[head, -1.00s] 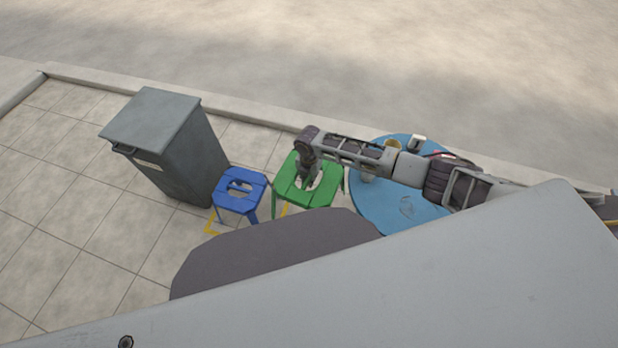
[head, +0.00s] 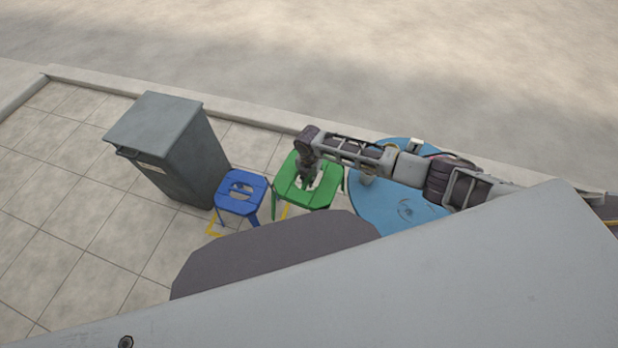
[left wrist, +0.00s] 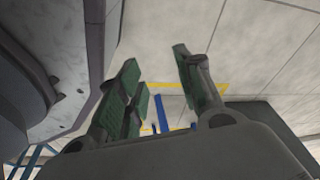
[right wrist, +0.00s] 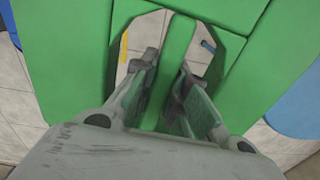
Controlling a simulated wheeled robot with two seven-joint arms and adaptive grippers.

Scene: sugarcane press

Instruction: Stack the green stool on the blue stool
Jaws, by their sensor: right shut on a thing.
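The green stool (head: 325,197) stands between the blue stool (head: 233,204) on its left and a blue round table on its right. My right gripper (head: 308,182) reaches down into the green stool's seat opening. In the right wrist view my right gripper (right wrist: 168,95) is shut on the bar across that opening of the green stool (right wrist: 65,60). Whether the legs touch the floor cannot be told. In the left wrist view my left gripper (left wrist: 160,80) is open, its fingers apart with nothing between them; a blue leg-like part shows beyond. The left gripper is not visible in the head view.
A grey bin (head: 172,150) stands close behind and left of the blue stool. The blue round table (head: 385,208) is close beside the green stool, under my right arm. Tiled floor (head: 60,220) at left is clear.

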